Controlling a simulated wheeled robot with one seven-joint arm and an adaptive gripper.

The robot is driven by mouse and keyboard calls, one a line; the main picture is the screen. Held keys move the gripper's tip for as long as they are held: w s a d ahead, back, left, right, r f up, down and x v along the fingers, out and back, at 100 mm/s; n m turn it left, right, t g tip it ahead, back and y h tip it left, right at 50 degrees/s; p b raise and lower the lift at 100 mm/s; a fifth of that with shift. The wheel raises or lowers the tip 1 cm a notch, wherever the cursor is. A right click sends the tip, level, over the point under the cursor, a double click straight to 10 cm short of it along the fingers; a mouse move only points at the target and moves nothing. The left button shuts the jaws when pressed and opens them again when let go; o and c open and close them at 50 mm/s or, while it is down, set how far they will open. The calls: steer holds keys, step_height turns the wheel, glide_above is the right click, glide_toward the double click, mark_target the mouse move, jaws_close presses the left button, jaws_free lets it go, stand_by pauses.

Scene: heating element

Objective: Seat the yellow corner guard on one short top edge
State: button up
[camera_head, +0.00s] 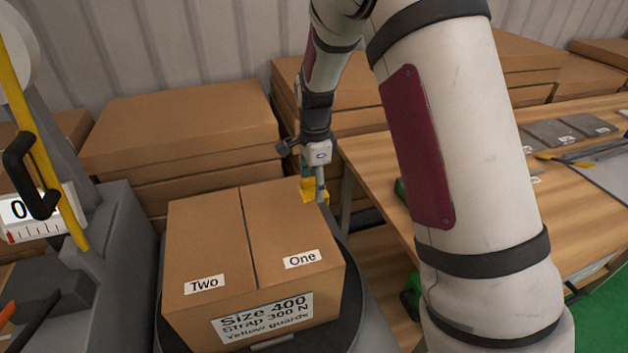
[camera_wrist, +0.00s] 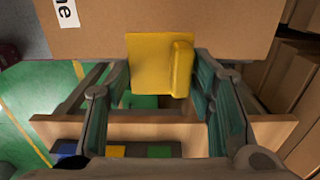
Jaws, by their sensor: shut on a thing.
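The closed cardboard box (camera_head: 210,225) has labels "Two" and "One" on its top; part of it fills the top of the wrist view (camera_wrist: 215,25). My gripper (camera_head: 314,185) points down at the box's far right corner. It is shut on the yellow corner guard (camera_head: 307,191). In the wrist view, the guard (camera_wrist: 152,65) shows as a flat yellow plate with a raised rib, between the green-padded fingers of my gripper (camera_wrist: 160,88). The guard overlaps the box edge in that view. I cannot tell whether it touches the cardboard.
The box sits on a dark round stand (camera_head: 352,305). Stacked flat cartons (camera_head: 185,120) stand behind it. A wooden workbench (camera_head: 375,165) with grey plates is at right. A grey machine with a yellow bar (camera_head: 45,150) and a black handle is at left.

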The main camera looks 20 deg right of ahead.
mark_target(315, 214)
steer(key=shift+f+b, duration=1.2)
steer(key=shift+f, duration=2.4)
steer(key=shift+f, duration=0.1)
steer(key=o, duration=1)
steer(key=shift+o, duration=0.2)
step_height(315, 214, up, 12)
steer(key=shift+f, duration=0.25)
steer(key=shift+r, duration=0.25)
